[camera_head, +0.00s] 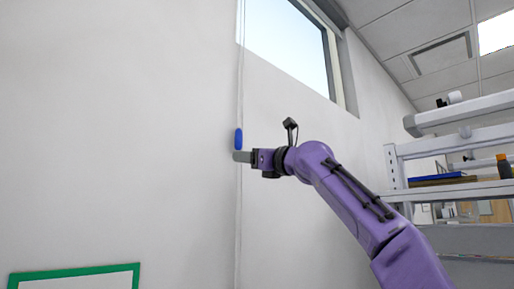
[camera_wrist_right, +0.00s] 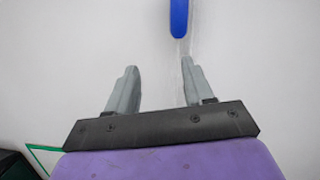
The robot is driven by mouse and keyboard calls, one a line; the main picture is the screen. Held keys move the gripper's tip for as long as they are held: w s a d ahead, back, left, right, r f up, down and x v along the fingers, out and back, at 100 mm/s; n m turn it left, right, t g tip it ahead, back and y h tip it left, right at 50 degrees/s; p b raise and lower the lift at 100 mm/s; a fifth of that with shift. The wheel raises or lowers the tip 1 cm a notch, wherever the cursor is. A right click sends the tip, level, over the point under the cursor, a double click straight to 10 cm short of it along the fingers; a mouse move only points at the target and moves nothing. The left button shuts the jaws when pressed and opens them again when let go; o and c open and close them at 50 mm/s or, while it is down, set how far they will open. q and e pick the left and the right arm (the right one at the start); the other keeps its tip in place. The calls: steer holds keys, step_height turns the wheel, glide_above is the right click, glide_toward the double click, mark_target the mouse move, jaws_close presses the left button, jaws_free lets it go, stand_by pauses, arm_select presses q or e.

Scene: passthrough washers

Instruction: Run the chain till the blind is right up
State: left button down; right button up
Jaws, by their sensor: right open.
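A thin pale chain (camera_head: 240,215) hangs down the white wall, with a blue piece (camera_head: 239,139) on it. My right gripper (camera_head: 238,157) is at the chain, just below the blue piece. In the right wrist view my right gripper (camera_wrist_right: 156,85) is open, its two fingers apart. There the blue piece (camera_wrist_right: 179,18) is above the right-hand finger, and the chain (camera_wrist_right: 187,50) runs down by that finger; I cannot tell whether they touch. The window (camera_head: 290,45) above is bare in its visible part, and no blind shows. My left gripper is not in view.
A green-edged white panel (camera_head: 75,275) is on the wall at lower left. A shelf rack (camera_head: 460,190) with a blue item and a small bottle (camera_head: 503,165) stands at the right. The wall left of the chain is clear.

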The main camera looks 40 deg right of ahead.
steer(key=w+f+n+g+h, duration=0.1)
steer(key=w+f+n+h, duration=0.15)
steer(key=h, duration=0.25)
steer(key=n+t, duration=0.7)
steer(key=n, duration=2.2)
glide_toward(240, 143)
steer(key=shift+n, duration=0.35)
steer(key=p+x, duration=0.6)
steer(key=p, duration=0.1)
steer(key=p+x, duration=0.3)
steer(key=p, duration=0.1)
steer(key=shift+d+r, duration=0.2)
steer(key=shift+r, duration=0.3)
steer(key=shift+w+a+r, duration=0.1)
steer(key=shift+w+a, duration=0.05)
steer(key=shift+w, duration=0.25)
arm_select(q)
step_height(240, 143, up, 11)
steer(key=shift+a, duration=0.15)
